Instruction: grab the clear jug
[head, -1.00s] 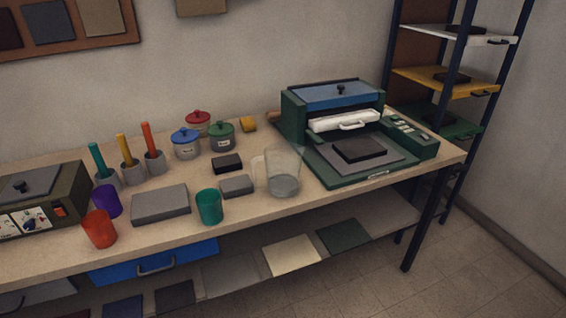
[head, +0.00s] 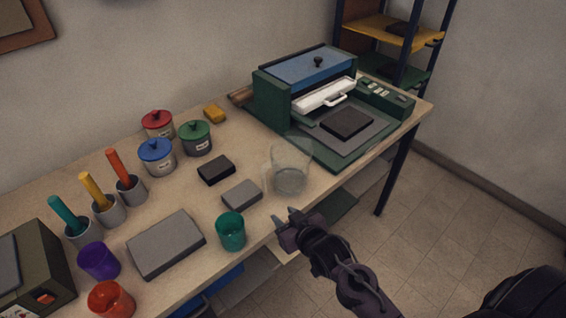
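The clear jug (head: 290,170) stands upright near the front edge of the workbench, left of the green press. It is see-through, and its handle side faces left. My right gripper (head: 285,221) is at the bench's front edge, just below the jug in the picture and apart from it. Its two fingers are spread with a gap and nothing between them. My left gripper is not in the head view.
A teal cup (head: 231,232) stands left of my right gripper. A grey block (head: 242,194) and a black block (head: 216,170) lie left of the jug. The green press (head: 345,150) is close on its right. Lidded pots and a large grey slab (head: 166,244) are further left.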

